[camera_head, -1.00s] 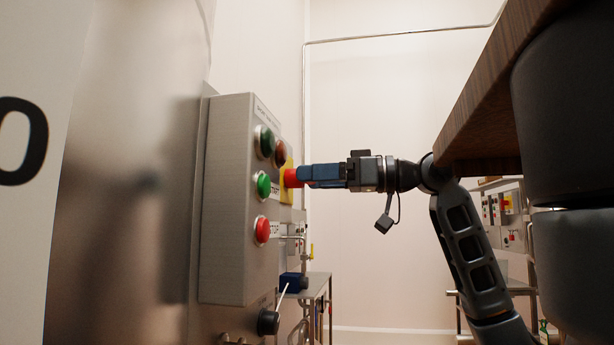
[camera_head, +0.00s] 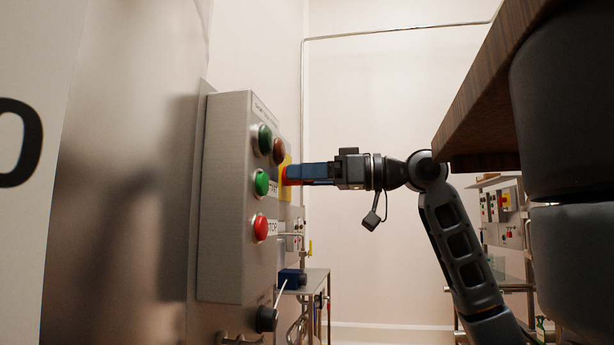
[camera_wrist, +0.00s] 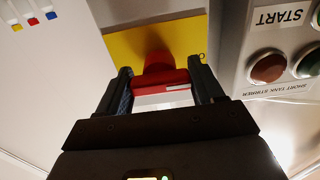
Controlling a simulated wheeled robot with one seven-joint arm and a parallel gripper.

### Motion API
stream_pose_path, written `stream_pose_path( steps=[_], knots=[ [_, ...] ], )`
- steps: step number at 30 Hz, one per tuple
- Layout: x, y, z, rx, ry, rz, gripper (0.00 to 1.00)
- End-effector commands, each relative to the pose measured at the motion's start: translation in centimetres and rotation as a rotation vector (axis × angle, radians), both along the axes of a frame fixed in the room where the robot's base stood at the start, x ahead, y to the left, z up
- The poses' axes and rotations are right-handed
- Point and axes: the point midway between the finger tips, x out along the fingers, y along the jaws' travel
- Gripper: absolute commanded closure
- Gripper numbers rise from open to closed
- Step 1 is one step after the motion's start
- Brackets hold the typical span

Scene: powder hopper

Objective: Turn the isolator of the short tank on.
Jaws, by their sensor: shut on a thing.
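The isolator is a red rotary handle on a yellow plate on the control box. In the wrist view the red handle (camera_wrist: 160,78) sits between my two fingers, in front of the yellow plate (camera_wrist: 128,46). My gripper (camera_wrist: 162,88) is shut on the handle, one finger on each side. In the head view my gripper (camera_head: 296,174) reaches the yellow plate (camera_head: 286,180) from the right and covers most of the handle. A white mark shows on the handle's near face in the wrist view. The label in the wrist view reads "SHORT TANK STIRRER", upside down.
The grey control box (camera_head: 228,200) also carries a green START button (camera_head: 261,183), a red STOP button (camera_head: 260,228) and two lamps. A black knob (camera_head: 266,318) sits below it. A wooden-edged slab (camera_head: 490,85) hangs at upper right. A steel table stands behind.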

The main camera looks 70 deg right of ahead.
Motion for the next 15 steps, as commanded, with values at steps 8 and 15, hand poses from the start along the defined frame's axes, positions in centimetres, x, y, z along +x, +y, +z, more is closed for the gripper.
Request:
stream_pose_path(
  steps=[8,15],
  knots=[
    [0.0,0.0,-0.03,0.018,0.002,0.001,0.64],
    [0.03,-0.02,0.09,0.122,0.011,0.001,0.64]
  ],
)
